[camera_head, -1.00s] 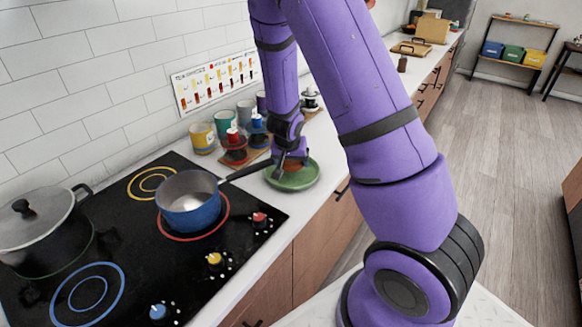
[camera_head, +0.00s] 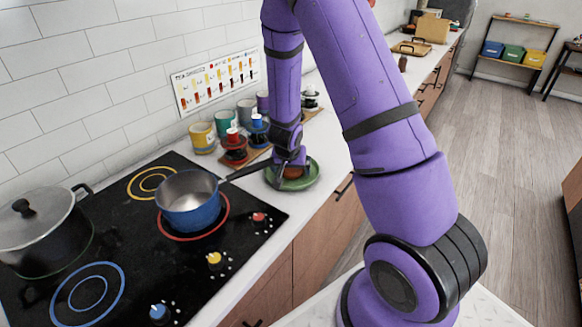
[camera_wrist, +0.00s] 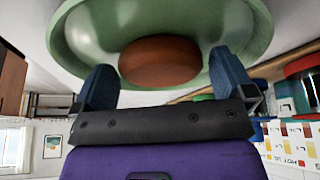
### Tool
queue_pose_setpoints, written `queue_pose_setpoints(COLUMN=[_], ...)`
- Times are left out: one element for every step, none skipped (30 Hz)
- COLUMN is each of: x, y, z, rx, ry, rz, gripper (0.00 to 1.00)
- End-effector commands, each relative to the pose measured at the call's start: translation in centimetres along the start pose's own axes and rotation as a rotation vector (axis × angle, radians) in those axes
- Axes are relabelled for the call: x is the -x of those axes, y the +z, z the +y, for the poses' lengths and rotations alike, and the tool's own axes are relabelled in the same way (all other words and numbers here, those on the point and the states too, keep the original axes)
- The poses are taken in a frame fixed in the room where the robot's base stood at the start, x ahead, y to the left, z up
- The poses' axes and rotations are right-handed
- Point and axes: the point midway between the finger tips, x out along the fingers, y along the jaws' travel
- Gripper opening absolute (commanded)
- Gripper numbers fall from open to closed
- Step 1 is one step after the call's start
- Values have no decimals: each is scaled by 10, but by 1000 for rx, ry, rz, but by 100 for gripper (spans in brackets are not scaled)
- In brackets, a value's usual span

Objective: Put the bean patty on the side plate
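The bean patty (camera_head: 294,172) is a brown disc on the green side plate (camera_head: 311,180), which stands on the counter right of the stove. In the wrist view the patty (camera_wrist: 160,62) lies inside the green plate's rim (camera_wrist: 75,35). My gripper (camera_head: 288,176) is low over the plate, partly hiding the patty. In the wrist view my gripper's (camera_wrist: 166,82) two blue fingers are spread wide, one on each side of the patty, with a small gap visible at the right finger. Whether the left finger touches it is unclear.
A blue saucepan (camera_head: 189,201) sits on the stove, its handle reaching toward the plate and my gripper. A lidded pot (camera_head: 42,225) stands at the left. Several mugs and stacked cups, including a yellow mug (camera_head: 203,137), stand behind the plate by the wall. Counter front of the plate is clear.

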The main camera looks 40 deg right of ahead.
Motion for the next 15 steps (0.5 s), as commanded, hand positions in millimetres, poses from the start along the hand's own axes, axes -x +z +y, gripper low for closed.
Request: queue_pose_setpoints(x=[0,0,0,0,1,2,3,4,5,7,9,12,14,17,20], y=[0,0,0,0,0,-1,-1,-1,-1,-1,-1,-1,-1,-1,-1], z=[0,0,0,0,0,0,0,0,-1,0,0,-1,-1,-1,-1], rx=[0,0,0,0,0,1,1,2,3,3,3,4,3,4,5], ry=[0,0,0,0,0,-1,-1,-1,0,0,1,1,1,1,1], rz=[0,0,0,0,0,1,1,1,1,2,2,2,1,2,3], gripper=[100,100,100,100,100,100,100,100,100,100,100,100,100,100,100])
